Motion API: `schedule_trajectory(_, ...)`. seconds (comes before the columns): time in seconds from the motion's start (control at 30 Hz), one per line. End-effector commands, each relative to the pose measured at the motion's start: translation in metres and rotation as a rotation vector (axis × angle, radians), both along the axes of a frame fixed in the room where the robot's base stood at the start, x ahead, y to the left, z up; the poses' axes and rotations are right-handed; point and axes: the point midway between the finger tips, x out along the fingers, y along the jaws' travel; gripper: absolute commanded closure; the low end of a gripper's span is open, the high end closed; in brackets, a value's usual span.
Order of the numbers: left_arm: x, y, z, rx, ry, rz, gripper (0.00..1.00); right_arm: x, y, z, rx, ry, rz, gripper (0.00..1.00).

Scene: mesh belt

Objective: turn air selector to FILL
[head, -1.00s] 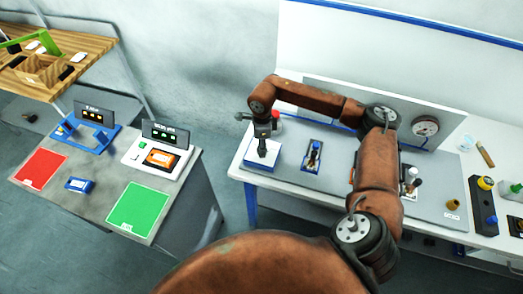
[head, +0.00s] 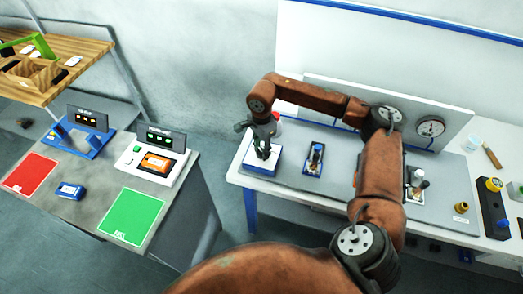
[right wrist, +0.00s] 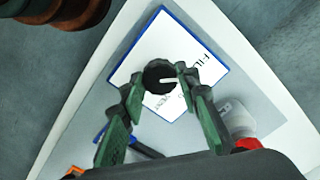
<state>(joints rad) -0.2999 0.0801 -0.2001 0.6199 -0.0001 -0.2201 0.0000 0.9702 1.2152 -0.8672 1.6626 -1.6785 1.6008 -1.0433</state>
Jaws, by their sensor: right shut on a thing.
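The air selector is a white, blue-edged plate (head: 261,167) at the left end of the bench. In the right wrist view the plate (right wrist: 135,65) carries partly covered lettering, "FIL…" at upper right and what looks like "VENT" lower down. Its round black knob (right wrist: 156,72) has a white mark pointing right in that view, towards one fingertip. My right gripper (head: 263,154) is over the plate from above. Its fingertips (right wrist: 158,92) are at the knob, shut on it. The knob is hidden by the fingers in the head view. My left gripper is not in view.
A small blue-framed plate with a lever (head: 315,158) stands right of the selector. A red-and-white object (head: 276,122) is close behind the gripper. A gauge (head: 430,128) is on the back panel. A side table with red and green mats (head: 133,216) stands left, across a gap.

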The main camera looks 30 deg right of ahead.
Motion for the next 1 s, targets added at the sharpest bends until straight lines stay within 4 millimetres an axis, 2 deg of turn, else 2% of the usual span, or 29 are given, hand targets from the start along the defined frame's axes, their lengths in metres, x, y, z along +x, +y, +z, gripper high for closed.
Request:
schedule_trajectory(0.4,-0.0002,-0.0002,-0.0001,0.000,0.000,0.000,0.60,0.0009,0.0003,0.0015,0.000,-0.003,0.007,0.94)
schedule_trajectory(0.43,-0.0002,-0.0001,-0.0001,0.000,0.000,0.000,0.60,0.0009,0.0003,0.0015,0.000,-0.003,0.007,0.68)
schedule_trajectory(0.5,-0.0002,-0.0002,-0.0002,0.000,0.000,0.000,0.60,0.0009,0.0002,0.0014,0.000,-0.003,0.006,0.63)
schedule_trajectory(0.67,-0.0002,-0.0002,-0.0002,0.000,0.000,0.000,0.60,0.0005,0.0000,0.0008,0.000,-0.002,0.006,0.53)
schedule_trajectory(1.0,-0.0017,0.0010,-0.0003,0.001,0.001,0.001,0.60,0.0005,-0.0001,0.0046,-0.001,-0.002,0.005,0.53)
